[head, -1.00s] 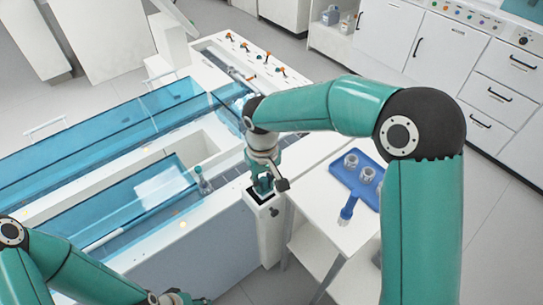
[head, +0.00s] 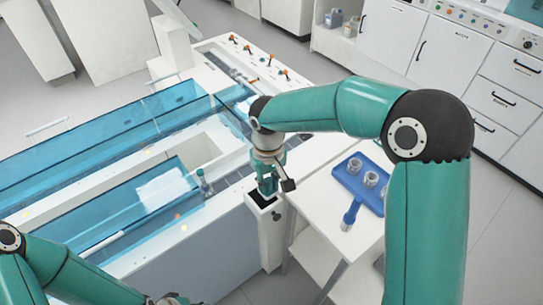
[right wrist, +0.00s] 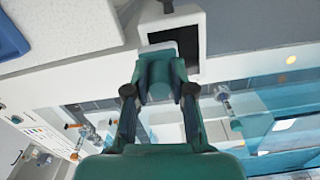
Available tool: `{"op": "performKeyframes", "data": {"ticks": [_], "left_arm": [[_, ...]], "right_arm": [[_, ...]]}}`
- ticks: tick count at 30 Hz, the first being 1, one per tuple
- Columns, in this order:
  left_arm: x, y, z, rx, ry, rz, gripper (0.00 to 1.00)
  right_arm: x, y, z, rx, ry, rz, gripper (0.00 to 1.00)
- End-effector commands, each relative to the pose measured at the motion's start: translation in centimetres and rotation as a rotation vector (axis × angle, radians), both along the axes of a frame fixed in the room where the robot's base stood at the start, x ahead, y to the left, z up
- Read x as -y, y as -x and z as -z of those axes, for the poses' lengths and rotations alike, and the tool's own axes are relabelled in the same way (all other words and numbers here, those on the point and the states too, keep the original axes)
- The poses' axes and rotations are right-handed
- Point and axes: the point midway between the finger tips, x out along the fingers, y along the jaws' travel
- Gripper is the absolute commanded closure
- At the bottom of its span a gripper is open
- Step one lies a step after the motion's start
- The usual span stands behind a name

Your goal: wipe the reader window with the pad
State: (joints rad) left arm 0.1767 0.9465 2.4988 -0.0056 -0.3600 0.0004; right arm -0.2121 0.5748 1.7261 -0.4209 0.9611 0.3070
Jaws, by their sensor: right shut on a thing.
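The reader window (head: 263,203) is a dark square on top of a white post (head: 271,243), at the front end of the white track bench. My right gripper (head: 267,187) points down over it, shut on the pad. In the right wrist view the pad (right wrist: 160,47) shows as a teal block with a pale underside between my fingers. It overlaps part of the dark window (right wrist: 187,66); I cannot tell whether it touches. My left gripper (head: 172,299) is at the bottom edge, partly cut off, and its jaws cannot be made out.
Clear blue covers (head: 95,135) and a small bottle (head: 204,183) are left of the post.

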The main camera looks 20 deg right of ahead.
Motion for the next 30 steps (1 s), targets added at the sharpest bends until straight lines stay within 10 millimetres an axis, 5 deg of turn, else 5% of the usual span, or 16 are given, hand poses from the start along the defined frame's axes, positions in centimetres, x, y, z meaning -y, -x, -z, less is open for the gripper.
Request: {"op": "performKeyframes", "data": {"ticks": [4,8,30], "left_arm": [[0.0,0.0,-0.1,0.000,0.000,0.000,0.60],[0.0,0.0,-1.4,0.000,0.000,0.000,0.60],[0.0,0.0,-5.6,0.000,0.000,0.000,0.60]], "right_arm": [[1.1,-0.1,0.0,-0.002,0.001,-0.003,1.00],[0.9,-0.2,-2.6,0.004,-0.001,-0.010,1.00],[0.6,-0.3,-8.1,0.000,-0.001,-0.013,1.00]]}}
